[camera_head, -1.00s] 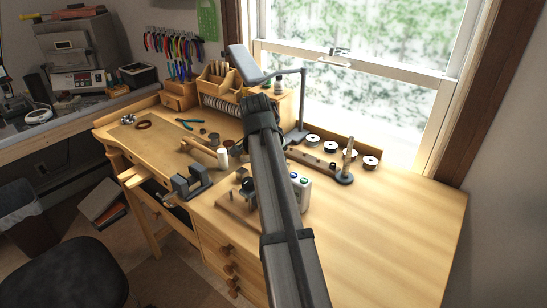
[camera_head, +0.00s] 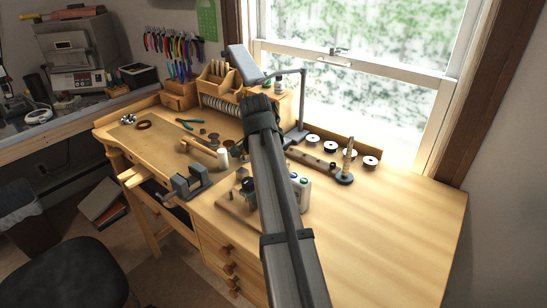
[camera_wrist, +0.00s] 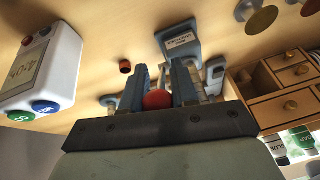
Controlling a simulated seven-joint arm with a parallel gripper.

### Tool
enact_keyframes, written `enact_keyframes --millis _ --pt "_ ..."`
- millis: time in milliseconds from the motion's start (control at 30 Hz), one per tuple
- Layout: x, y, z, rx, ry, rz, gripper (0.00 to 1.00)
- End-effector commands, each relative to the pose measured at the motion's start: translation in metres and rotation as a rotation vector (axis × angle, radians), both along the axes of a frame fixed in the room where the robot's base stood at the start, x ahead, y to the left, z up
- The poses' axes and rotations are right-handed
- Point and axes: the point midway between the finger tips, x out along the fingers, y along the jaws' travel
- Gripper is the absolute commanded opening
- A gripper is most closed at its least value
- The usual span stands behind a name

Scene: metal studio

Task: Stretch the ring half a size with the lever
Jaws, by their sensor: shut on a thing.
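In the wrist view my gripper (camera_wrist: 160,80) has its two grey fingers on either side of a red ball knob (camera_wrist: 158,99) and is shut on it. The knob looks like the lever's end; the lever's shaft is hidden. Just beyond the fingers stands a blue-grey device (camera_wrist: 180,36) with a white label too small to read, perhaps the stretcher. A small orange-brown piece (camera_wrist: 125,66) sits left of the fingers; I cannot tell if it is the ring. In the head view my arm hides the knob and most of my gripper.
A white box (camera_wrist: 44,68) with coloured round caps is at the left in the wrist view, and small wooden drawers (camera_wrist: 285,85) are at the right. In the head view a grey vise (camera_head: 190,183) is left of my arm. The bench's right part (camera_head: 400,220) is clear.

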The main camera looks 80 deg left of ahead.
Motion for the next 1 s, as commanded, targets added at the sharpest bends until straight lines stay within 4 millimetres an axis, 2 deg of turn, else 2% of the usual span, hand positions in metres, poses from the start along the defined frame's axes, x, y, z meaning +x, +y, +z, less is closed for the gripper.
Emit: enact_keyframes --millis 267,467,500,700,1000 --pt "0.008 0.009 0.01 0.004 -0.002 -0.003 0.0" --pt "0.009 0.009 0.009 0.004 -0.003 -0.002 0.0" --pt "0.009 0.009 0.009 0.004 -0.003 -0.002 0.28" --pt "0.008 0.008 0.009 0.002 -0.002 -0.002 0.46" --pt "0.007 0.007 0.011 0.002 0.0 -0.001 0.46"
